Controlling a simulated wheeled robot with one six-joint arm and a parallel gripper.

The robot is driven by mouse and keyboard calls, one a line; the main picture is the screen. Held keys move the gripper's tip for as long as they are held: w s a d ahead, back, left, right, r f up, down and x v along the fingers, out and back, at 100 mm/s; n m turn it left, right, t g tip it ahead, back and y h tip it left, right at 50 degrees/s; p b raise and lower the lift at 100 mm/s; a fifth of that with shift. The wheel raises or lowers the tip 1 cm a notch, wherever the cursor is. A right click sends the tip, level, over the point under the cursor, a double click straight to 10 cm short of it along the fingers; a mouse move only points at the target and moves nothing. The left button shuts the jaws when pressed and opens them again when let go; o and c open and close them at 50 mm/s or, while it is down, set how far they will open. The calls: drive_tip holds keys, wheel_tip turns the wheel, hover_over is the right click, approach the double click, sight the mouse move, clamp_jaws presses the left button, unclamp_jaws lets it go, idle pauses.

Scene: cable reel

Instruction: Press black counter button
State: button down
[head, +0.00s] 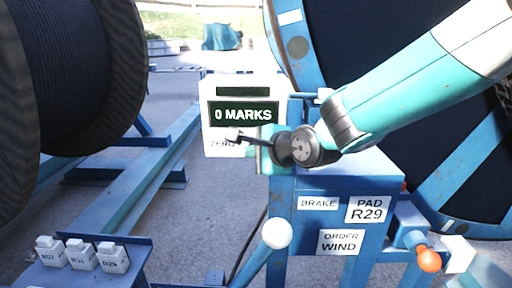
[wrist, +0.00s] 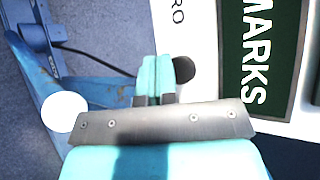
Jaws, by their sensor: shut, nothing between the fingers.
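The white counter box (head: 212,90) stands at the middle of the head view, with a dark display (head: 244,114) reading "0 MARKS" and the label "ZERO" (head: 221,144) below. The black button (wrist: 184,70) shows in the wrist view, right of the "ZERO" label on the counter face. In the head view my gripper and wrist cover it. My gripper (wrist: 156,80) is shut and empty. Its teal fingertips appear right beside the button and seem to overlap its edge in the wrist view. I cannot tell whether they touch it.
A blue stand with brake and order labels (head: 340,241) is below my arm. A white ball-ended lever (head: 277,233) rises in front, near my gripper in the wrist view. A large cable reel (head: 70,70) is at left. An orange knob (head: 429,260) is at lower right.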

drive_tip(key=shift+s+b, duration=0.55)
drive_tip(key=shift+s, duration=1.95)
drive_tip(key=s+d+f+n+g+h+b, duration=0.1)
drive_tip(key=s+d+n+g, duration=0.4)
drive_tip(key=s+n, duration=0.5)
drive_tip(key=s+d+f+n+g+h+b, duration=0.1)
drive_tip(key=s+d+n+g, duration=0.4)
drive_tip(key=s+d+n, duration=0.5)
drive_tip(key=s+f+n+h, duration=0.1)
drive_tip(key=s+f, duration=0.1)
drive_tip(key=s, duration=0.3)
drive_tip(key=shift+s+f+h+b, duration=0.35)
drive_tip(key=shift+s+f+h, duration=0.05)
